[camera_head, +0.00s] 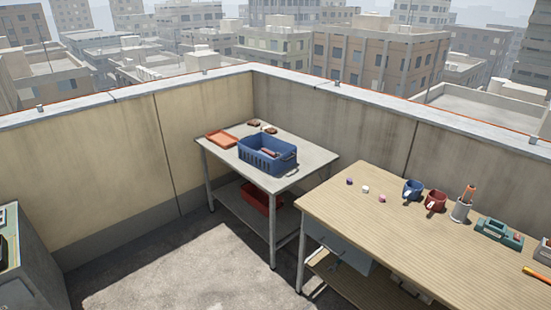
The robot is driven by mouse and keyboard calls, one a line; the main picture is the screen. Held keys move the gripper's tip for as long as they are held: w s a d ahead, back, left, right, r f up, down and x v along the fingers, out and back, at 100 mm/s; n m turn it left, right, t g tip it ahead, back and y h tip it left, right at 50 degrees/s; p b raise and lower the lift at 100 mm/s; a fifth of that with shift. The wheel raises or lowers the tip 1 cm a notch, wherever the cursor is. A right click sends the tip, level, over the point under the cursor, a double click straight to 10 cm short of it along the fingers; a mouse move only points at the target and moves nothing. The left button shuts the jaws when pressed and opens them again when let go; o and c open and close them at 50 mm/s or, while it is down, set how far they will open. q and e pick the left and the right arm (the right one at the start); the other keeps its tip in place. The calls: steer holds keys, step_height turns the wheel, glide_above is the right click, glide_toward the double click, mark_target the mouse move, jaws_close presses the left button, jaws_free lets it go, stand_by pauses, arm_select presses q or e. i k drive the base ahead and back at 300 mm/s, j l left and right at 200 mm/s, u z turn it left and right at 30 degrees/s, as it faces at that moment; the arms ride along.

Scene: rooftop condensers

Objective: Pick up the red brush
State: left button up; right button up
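I cannot make out the red brush for certain. Two small brown-red items, one at the back edge (254,123) and one beside it (270,130), lie on the grey table (310,158) behind a blue basket (268,161); they are too small to identify. The basket holds something reddish (268,152), mostly hidden by its walls. On the wooden table, a grey cup (461,210) holds an orange-red handled item (469,193). Neither of my grippers is in view.
An orange tray (221,140) lies left of the basket; a red bin (256,198) sits on the lower shelf. The wooden table (400,235) carries a blue mug (412,190), a red mug (435,201) and a green item (498,234). Floor (170,270) at front left is clear.

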mark_target(274, 155)
steer(key=i+j+u, duration=0.3)
steer(key=i, duration=0.95)
steer(key=i+j+u, duration=0.15)
steer(key=i+u, duration=0.2)
steer(key=i, duration=0.9)
steer(key=i+j+z, duration=0.1)
steer(key=i+z, duration=0.3)
steer(key=i, duration=0.2)
steer(key=i+j+z, duration=0.4)
steer(key=i, duration=0.15)
steer(key=i+j+z, duration=0.35)
steer(key=i, duration=0.2)
